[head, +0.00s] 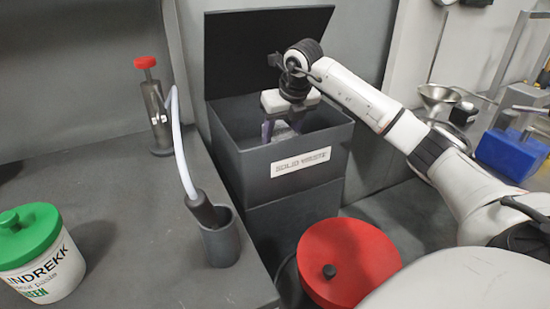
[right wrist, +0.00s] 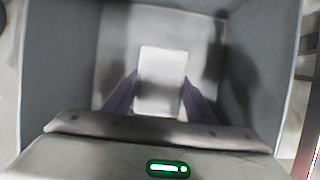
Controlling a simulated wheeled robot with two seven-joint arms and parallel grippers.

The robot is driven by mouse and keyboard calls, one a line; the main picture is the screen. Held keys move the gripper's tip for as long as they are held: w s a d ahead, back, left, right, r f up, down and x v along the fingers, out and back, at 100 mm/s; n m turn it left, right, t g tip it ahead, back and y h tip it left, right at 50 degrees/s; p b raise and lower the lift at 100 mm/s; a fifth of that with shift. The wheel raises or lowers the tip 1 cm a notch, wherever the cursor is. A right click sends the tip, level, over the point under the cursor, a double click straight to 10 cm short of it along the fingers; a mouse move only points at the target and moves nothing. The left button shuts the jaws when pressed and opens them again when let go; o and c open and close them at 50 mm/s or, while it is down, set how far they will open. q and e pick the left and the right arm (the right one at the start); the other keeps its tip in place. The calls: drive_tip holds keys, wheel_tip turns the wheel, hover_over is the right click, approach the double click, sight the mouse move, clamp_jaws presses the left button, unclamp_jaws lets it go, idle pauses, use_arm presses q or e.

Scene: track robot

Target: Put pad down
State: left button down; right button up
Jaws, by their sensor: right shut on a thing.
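My right gripper (head: 283,127) reaches down into the open solid waste bin (head: 258,163) in the head view. Its fingers are below the level of the bin's rim. In the right wrist view the gripper (right wrist: 160,98) is shut on a pale, flat pad (right wrist: 162,70), held between two purple fingers. The bin's walls (right wrist: 250,75) surround the pad, and the pale floor of the bin shows beyond it. I cannot tell how far the pad is above the floor. My left gripper is not in view.
The bin's dark lid (head: 255,45) stands open behind my gripper. A round red lid (head: 347,262) is in front of the bin. On the left counter are a green-lidded tub (head: 38,255), a dark cup (head: 220,240) and a red-topped pump (head: 155,110). A blue box (head: 510,153) is at right.

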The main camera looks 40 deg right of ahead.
sight(287, 136)
drive_tip(key=shift+f+b, duration=0.3)
drive_tip(key=shift+f, duration=3.1)
drive_tip(key=shift+f, duration=0.2)
drive_tip(key=o, duration=1)
drive_tip(key=shift+o, duration=0.2)
drive_tip(key=shift+r, duration=0.15)
drive_tip(key=shift+s+r, duration=0.1)
drive_tip(key=shift+r, duration=0.15)
drive_tip(key=p+v, duration=0.1)
drive_tip(key=v, duration=1)
drive_tip(key=shift+s+a+r, duration=0.1)
drive_tip(key=shift+s+r, duration=0.05)
drive_tip(key=shift+r, duration=0.15)
drive_tip(key=shift+r, duration=0.1)
